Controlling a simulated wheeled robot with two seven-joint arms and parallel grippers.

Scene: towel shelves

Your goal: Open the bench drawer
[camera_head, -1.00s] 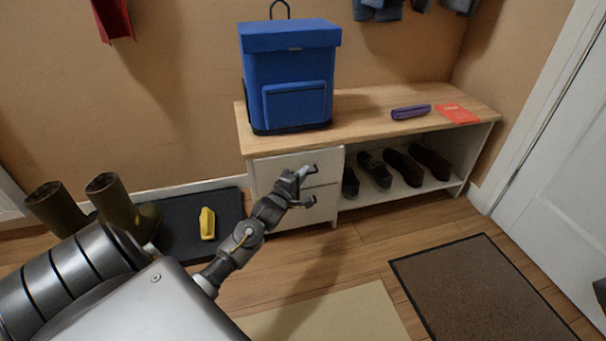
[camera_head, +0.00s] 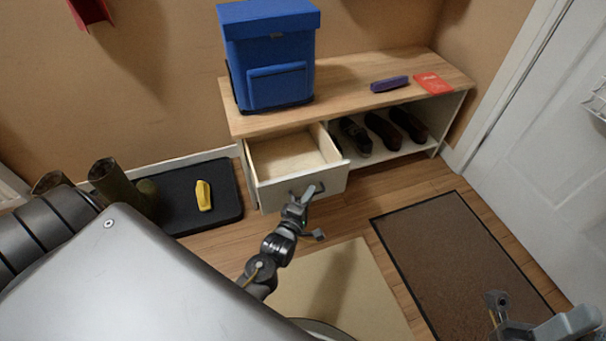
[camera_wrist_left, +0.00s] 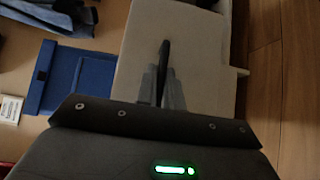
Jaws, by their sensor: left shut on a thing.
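The upper bench drawer (camera_head: 270,197) stands pulled out, and its bare wooden inside (camera_head: 290,157) shows empty. My left gripper (camera_head: 305,196) is shut on the dark handle of the drawer front. In the left wrist view the handle (camera_wrist_left: 164,52) stands between the fingers of my left gripper (camera_wrist_left: 162,82), against the pale drawer front (camera_wrist_left: 200,45). The bench (camera_head: 350,82) has a wooden top and white sides. My right gripper (camera_head: 535,318) shows at the lower right, away from the bench; whether it is open is unclear.
Dark shoes (camera_head: 383,130) sit in the open compartment. Boots (camera_head: 115,182) and a yellow object (camera_head: 203,195) are on the left mat. A brown mat (camera_head: 460,255) lies right.

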